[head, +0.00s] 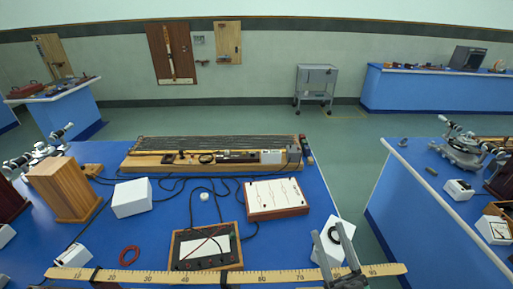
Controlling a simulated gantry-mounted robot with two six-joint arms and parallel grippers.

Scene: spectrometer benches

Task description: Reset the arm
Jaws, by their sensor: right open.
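My right gripper (331,237) comes up from the bottom edge, right of centre, in the head view. Its two grey fingers stand apart, open, with nothing seen held between them. It overlaps the wooden metre rule (200,277) and a white block (348,226) with a black ring on it. I cannot tell whether it touches either one. My left gripper is not in view.
The blue bench (150,235) holds a long wired board (215,150), a meter box (206,247), a white-topped box (276,198), a wooden block (65,188) and loose cables. An aisle separates it from the right bench (415,205).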

